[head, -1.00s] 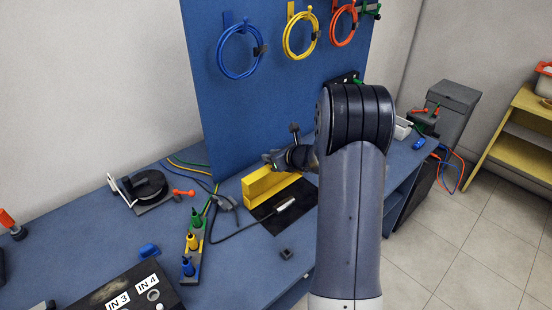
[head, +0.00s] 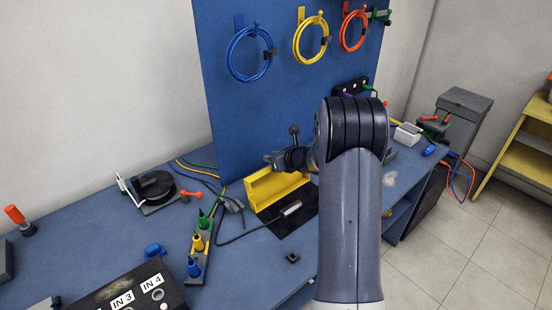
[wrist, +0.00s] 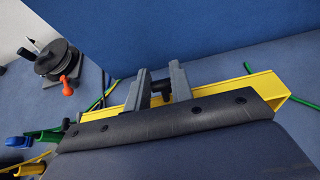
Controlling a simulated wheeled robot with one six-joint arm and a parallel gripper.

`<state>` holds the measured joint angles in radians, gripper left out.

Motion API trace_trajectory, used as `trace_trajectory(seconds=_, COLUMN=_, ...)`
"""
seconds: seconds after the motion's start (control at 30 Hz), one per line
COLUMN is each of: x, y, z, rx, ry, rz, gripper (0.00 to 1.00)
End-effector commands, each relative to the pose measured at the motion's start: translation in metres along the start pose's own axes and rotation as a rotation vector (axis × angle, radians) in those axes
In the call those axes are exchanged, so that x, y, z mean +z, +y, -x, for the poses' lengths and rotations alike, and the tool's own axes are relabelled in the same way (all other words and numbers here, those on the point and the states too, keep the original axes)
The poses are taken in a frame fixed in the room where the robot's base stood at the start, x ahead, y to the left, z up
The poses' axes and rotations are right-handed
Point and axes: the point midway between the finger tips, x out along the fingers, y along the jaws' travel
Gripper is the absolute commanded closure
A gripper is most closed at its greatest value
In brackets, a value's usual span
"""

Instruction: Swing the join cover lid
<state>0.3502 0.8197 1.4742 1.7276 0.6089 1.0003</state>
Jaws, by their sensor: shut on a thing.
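The yellow join cover (head: 262,190) stands on the bench at the front of the blue board, with a long raised panel that I take for its lid. The wrist view shows it as a yellow channel (wrist: 247,88) running across the picture. My gripper (wrist: 160,88) reaches over it, its two grey fingers on either side of a small black knob (wrist: 158,88) at the yellow panel. The fingers are shut on this knob. In the head view my gripper (head: 277,160) is at the panel's top edge, partly hidden by my arm.
A black mat (head: 270,240) with a pale-ended cable (head: 291,208) lies in front of the cover. A rack of coloured plugs (head: 197,240) stands left of it, and a reel (head: 153,188) farther left. The blue board (head: 225,130) rises close behind.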

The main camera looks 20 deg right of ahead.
Motion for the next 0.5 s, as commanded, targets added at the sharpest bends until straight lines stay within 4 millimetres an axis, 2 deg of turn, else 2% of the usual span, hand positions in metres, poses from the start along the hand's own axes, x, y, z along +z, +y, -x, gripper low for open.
trace_trajectory(seconds=0.07, x=-0.0005, y=0.0014, z=-0.0071, rx=0.002, ry=-0.001, rz=0.000, gripper=0.93)
trace_trajectory(seconds=0.37, x=-0.0005, y=0.0014, z=-0.0077, rx=0.002, ry=0.000, rz=0.000, gripper=0.93)
trace_trajectory(seconds=0.5, x=-0.0017, y=0.0016, z=-0.0142, rx=0.002, ry=0.000, rz=0.001, gripper=0.93)
